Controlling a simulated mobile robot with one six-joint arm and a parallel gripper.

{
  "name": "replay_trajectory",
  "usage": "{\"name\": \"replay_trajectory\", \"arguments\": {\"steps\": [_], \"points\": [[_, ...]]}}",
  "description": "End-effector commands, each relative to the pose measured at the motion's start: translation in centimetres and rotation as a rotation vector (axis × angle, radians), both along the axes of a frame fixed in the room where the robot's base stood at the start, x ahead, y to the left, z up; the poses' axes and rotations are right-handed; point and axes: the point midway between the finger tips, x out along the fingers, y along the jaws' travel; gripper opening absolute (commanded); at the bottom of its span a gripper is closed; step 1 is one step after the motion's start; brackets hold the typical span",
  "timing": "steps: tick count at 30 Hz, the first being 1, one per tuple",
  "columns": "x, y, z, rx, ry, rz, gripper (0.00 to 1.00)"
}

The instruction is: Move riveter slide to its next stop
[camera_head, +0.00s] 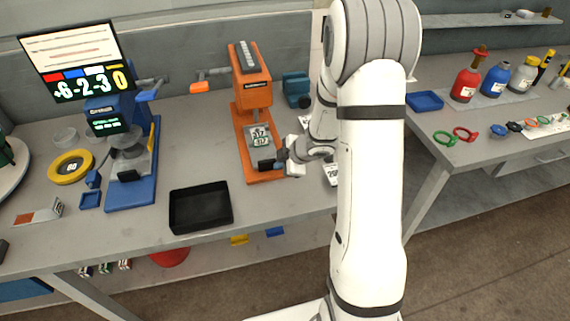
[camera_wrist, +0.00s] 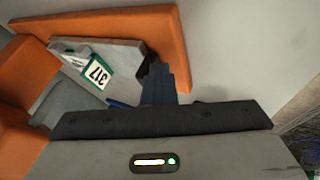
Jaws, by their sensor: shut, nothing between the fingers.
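The orange riveter (camera_head: 250,92) stands on the bench left of my arm, on an orange base that also shows in the wrist view (camera_wrist: 168,35). Its grey slide (camera_head: 258,133) carries a white number tag. In the wrist view the slide (camera_wrist: 120,47) lies at upper left, with the tag (camera_wrist: 97,72) reading 317. A black handle (camera_head: 265,165) is at the slide's front end. My gripper (camera_head: 281,160) is shut and empty, right beside the handle. In the wrist view my fingertips (camera_wrist: 158,72) partly cover the handle (camera_wrist: 146,64); I cannot tell whether they touch.
A black tray (camera_head: 201,226) sits in front and to the left of the riveter. A blue press (camera_head: 130,190) with a screen stands farther left.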

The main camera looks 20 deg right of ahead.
Motion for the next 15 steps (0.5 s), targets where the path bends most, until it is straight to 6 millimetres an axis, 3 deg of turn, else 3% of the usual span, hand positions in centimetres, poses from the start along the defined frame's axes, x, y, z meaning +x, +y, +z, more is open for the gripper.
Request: {"name": "replay_trajectory", "arguments": {"steps": [9,15], "points": [[4.1,0.0,0.5,0.000,0.000,0.000,0.00],[4.9,0.0,0.1,0.000,-0.002,-0.001,0.00]]}}
